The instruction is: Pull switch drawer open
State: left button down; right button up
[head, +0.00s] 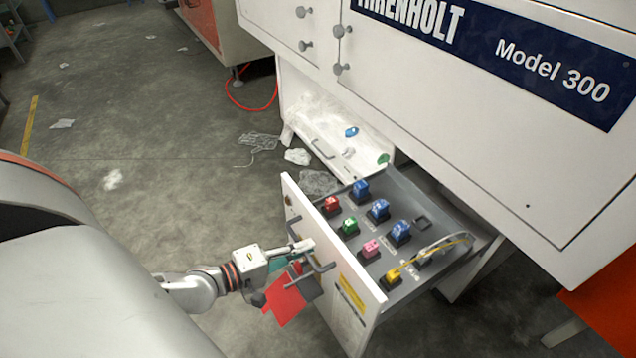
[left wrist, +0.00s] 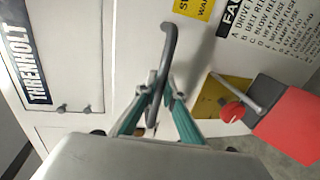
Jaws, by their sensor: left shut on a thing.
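The switch drawer (head: 345,299) stands pulled out from the white machine. Its grey panel (head: 375,213) shows several blue, red, green, pink and yellow switches and a yellow wire. The drawer's bent grey handle (head: 322,267) is on the white front, and it also shows in the left wrist view (left wrist: 168,50). My left gripper (head: 300,258) is at this handle. In the left wrist view, the teal fingers of my left gripper (left wrist: 157,105) close on the handle from both sides. The fingertips are partly hidden in the head view. My right gripper is not in view.
A red panel (head: 285,306) hangs in front of the drawer, close below my left gripper. A lower white compartment (head: 325,133) with loose items is behind the drawer. Scraps of film (head: 112,179) lie on the grey floor, which is mostly clear at left.

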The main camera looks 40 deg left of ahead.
pick_arm(q)
jog(key=shift+v, duration=0.9)
jog(key=shift+f, duration=0.2)
jog(key=c, duration=2.2)
grip_release()
jog(key=shift+o, duration=0.2)
jog(key=v, duration=1.2)
